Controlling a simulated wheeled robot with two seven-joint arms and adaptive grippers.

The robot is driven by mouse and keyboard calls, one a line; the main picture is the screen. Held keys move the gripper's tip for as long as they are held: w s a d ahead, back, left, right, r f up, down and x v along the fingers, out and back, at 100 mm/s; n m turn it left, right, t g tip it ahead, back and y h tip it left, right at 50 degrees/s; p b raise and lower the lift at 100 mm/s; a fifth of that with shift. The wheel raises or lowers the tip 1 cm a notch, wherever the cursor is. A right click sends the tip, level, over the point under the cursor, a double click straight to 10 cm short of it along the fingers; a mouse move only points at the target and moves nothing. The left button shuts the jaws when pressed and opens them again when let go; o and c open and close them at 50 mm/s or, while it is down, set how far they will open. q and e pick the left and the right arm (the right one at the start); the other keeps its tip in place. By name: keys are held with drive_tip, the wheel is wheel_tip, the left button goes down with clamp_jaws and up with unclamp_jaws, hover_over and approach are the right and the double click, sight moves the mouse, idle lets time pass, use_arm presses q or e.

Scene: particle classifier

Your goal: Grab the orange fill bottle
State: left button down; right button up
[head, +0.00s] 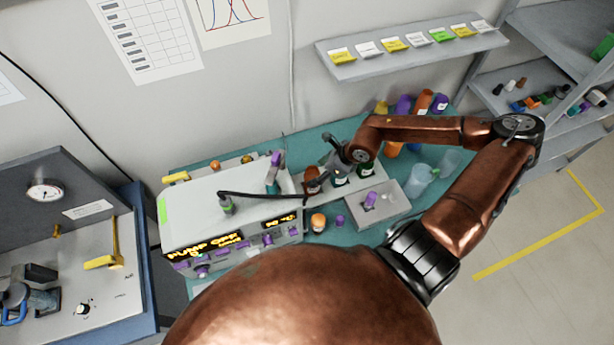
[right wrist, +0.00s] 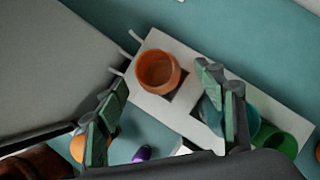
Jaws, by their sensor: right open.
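An orange open-topped bottle (right wrist: 157,69) sits in a pale rack in the right wrist view. It also appears in the head view as a brownish-orange bottle (head: 312,178), beside green bottles (head: 340,181). My right gripper (head: 335,156) is over this rack in the head view. In the right wrist view my right gripper (right wrist: 166,115) is open, its green-padded fingers apart with nothing held between them. The orange bottle lies beyond the fingertips, between their directions. My left gripper is in neither view.
A white machine (head: 215,205) with lit displays stands left of the rack. A small orange-topped bottle (head: 318,222) and a grey block with a purple item (head: 370,200) stand in front. A clear jug (head: 420,180) and coloured bottles (head: 424,100) stand to the right and behind.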

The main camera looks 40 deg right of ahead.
drive_tip(key=x, duration=0.4)
drive_tip(key=s+x, duration=0.1)
drive_tip(key=x, duration=0.1)
drive_tip(key=shift+d+f, duration=0.15)
drive_tip(key=shift+f, duration=0.45)
drive_tip(key=c, duration=1.5)
